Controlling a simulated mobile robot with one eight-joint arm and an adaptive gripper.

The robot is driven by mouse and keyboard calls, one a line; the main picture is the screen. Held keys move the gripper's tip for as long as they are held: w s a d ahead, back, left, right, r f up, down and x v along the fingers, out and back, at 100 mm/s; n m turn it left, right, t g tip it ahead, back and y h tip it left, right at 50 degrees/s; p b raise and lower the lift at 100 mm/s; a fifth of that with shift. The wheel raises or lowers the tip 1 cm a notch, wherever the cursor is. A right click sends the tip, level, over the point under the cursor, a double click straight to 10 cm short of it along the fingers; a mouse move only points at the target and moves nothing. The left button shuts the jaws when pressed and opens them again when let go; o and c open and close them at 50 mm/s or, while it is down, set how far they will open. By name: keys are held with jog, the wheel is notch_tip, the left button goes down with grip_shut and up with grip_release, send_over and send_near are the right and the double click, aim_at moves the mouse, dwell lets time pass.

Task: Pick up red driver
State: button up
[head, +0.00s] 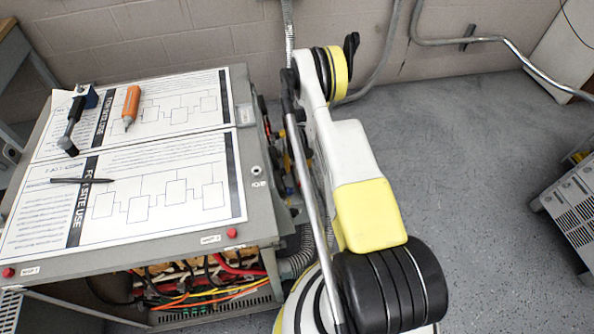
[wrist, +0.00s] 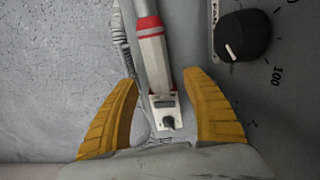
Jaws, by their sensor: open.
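In the wrist view, my gripper (wrist: 161,80) is open, with one yellow finger on each side of a white tool with a red band (wrist: 151,38). Its near end has a small grey window and a dark knob. It may be the red driver, but I cannot tell for sure. Gaps show beside it, and I see no clear contact with the fingers. In the head view, an orange-handled tool (head: 131,106) lies on papers on top of the grey cabinet (head: 243,95). My gripper is hidden in the head view.
A black-headed tool (head: 73,124) and a dark pen (head: 82,180) lie on the cabinet. The cabinet's open front shows coloured wires (head: 215,290). In the wrist view, a black dial (wrist: 243,36) is at right. Open floor lies right of my arm.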

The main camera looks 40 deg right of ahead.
aim_at(298, 167)
notch_tip(298, 167, down, 3)
jog(key=shift+d+b, duration=0.1)
jog(key=shift+b, duration=0.35)
jog(key=shift+r, duration=0.1)
jog(key=shift+c, duration=0.5)
grip_shut()
jog(key=shift+r, duration=0.15)
notch_tip(298, 167, up, 4)
jog(key=p, duration=0.3)
jog(key=shift+r, duration=0.2)
jog(key=w+d+r+p, duration=0.3)
jog(key=d+r, duration=0.3)
jog(key=d, duration=0.5)
jog(key=shift+w+r+p, duration=0.15)
jog(key=shift+p, duration=0.15)
jog(key=shift+d, duration=0.1)
